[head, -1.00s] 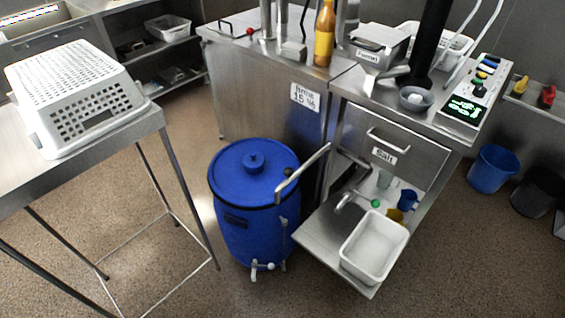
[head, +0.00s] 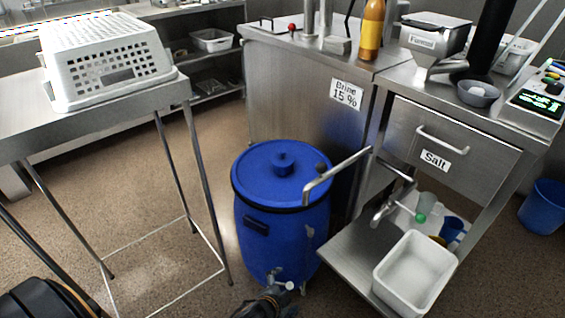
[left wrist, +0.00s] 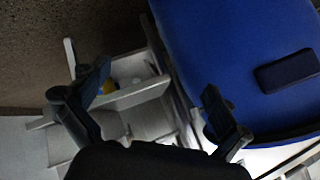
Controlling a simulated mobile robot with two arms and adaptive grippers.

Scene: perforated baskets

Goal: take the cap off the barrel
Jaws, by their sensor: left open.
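The blue barrel (head: 282,240) stands on the floor in the head view, upright. Its round blue cap (head: 258,176) sits on top, with a small raised knob in the middle. My left gripper (head: 278,288) is low at the bottom edge, at the barrel's lower front near its spigot, well below the cap. Whether it touches the barrel cannot be told. In the left wrist view the left gripper's fingers (left wrist: 158,88) are spread apart with nothing between them, and the barrel (left wrist: 215,40) fills the upper right. My right gripper is not in view.
A metal table with a white perforated basket (head: 105,62) stands left. A steel cabinet labelled Brine (head: 300,100) is behind the barrel. A metal lever (head: 335,175) reaches beside the cap. A white tub (head: 415,268) is on a low shelf right.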

